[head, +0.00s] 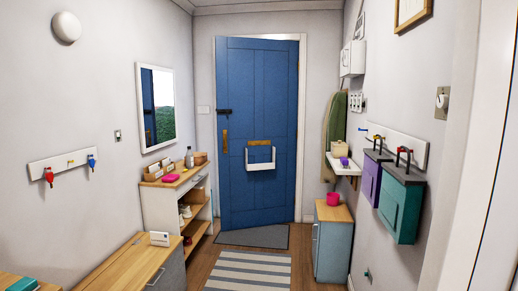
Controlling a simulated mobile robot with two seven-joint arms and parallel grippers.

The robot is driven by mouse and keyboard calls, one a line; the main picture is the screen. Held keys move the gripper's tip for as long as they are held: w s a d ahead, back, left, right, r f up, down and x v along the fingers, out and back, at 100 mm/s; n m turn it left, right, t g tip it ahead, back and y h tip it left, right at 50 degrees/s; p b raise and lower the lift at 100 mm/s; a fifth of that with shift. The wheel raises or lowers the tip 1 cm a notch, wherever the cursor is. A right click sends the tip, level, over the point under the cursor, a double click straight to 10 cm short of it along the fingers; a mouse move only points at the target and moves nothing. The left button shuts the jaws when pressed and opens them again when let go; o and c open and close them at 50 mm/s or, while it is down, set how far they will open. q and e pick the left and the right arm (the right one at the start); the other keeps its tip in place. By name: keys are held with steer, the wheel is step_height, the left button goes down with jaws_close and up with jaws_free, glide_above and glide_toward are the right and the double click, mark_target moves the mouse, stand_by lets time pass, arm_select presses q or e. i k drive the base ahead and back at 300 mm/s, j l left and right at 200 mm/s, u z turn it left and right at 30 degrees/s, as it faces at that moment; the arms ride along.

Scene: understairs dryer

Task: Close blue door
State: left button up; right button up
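The blue door (258,105) stands at the far end of the hallway, in the middle of the head view. Its left edge looks taller and nearer than its right edge, so it appears to stand slightly open toward me, with the hinges on the right. A brass pull handle (225,142) and a dark latch (224,112) are near its left edge. A white basket (260,158) hangs on its face below a brass letter plate (260,143). Neither of my grippers is in view.
A grey doormat (254,236) and striped rug (247,271) lie before the door. A shelf unit (160,215) and wooden-topped cabinet (125,262) line the left. The middle floor is free of furniture.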

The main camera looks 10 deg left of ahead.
mark_target(257, 79)
steer(key=i+u, duration=0.3)
steer(key=i, duration=5.15)
steer(key=i+z, duration=0.1)
steer(key=i, duration=0.6)
steer(key=i+j, duration=0.15)
steer(key=i, duration=0.5)
steer(key=l+z, duration=0.05)
